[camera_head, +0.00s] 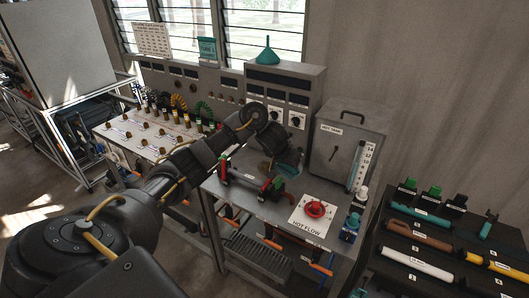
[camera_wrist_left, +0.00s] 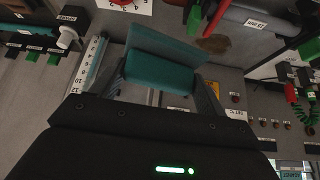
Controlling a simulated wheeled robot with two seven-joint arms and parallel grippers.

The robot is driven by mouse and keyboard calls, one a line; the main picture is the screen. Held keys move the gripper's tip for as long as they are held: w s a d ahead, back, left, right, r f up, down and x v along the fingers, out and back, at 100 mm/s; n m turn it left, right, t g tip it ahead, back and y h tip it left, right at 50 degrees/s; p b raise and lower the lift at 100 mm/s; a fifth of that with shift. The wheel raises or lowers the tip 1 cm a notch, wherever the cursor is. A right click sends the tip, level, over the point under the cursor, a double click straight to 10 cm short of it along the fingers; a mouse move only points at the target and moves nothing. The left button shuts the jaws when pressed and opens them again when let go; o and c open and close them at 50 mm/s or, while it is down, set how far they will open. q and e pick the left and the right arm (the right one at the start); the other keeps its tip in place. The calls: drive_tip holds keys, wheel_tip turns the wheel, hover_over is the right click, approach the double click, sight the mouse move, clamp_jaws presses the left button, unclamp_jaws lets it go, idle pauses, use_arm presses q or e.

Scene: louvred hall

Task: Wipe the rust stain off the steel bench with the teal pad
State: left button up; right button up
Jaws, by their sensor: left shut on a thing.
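My left gripper (camera_wrist_left: 160,88) is shut on the teal pad (camera_wrist_left: 158,72), which sits between its two fingers in the left wrist view. In the head view my left arm reaches in from the left, over the back of the steel bench (camera_head: 247,207), and its wrist hides much of the gripper and pad. The rust stain (camera_wrist_left: 214,44) is a brown patch on the bench top, just right of the pad in the left wrist view. Whether the pad touches the bench is unclear. My right gripper is not in view.
A grey tank box (camera_head: 340,145) with a level scale stands right of the gripper. A red valve wheel (camera_head: 315,209) on a white plate and a red-and-green-ended tube (camera_head: 250,181) occupy the bench front. Control panels (camera_head: 280,95) stand behind. A dark tool rack (camera_head: 440,245) is at right.

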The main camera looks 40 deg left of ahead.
use_arm(q)
drive_tip(key=s+d+r+m+g+h+b, duration=0.1)
drive_tip(key=s+d+r+m+h, duration=0.2)
drive_tip(key=s+d, duration=0.4)
drive_tip(key=s+d+r+m+h+b, duration=0.1)
drive_tip(key=s+d+r+m+h, duration=0.1)
drive_tip(key=s+d+m, duration=0.5)
drive_tip(key=s+d+f+b, duration=0.1)
drive_tip(key=s+f+b, duration=0.2)
drive_tip(key=f+b, duration=0.3)
drive_tip(key=s+d+f+m+g+b, duration=0.1)
drive_tip(key=s+f+b, duration=0.3)
drive_tip(key=f+b, duration=0.2)
drive_tip(key=shift+f+m+g+h, duration=0.3)
drive_tip(key=shift+f+h, duration=0.1)
drive_tip(key=shift+f, duration=0.3)
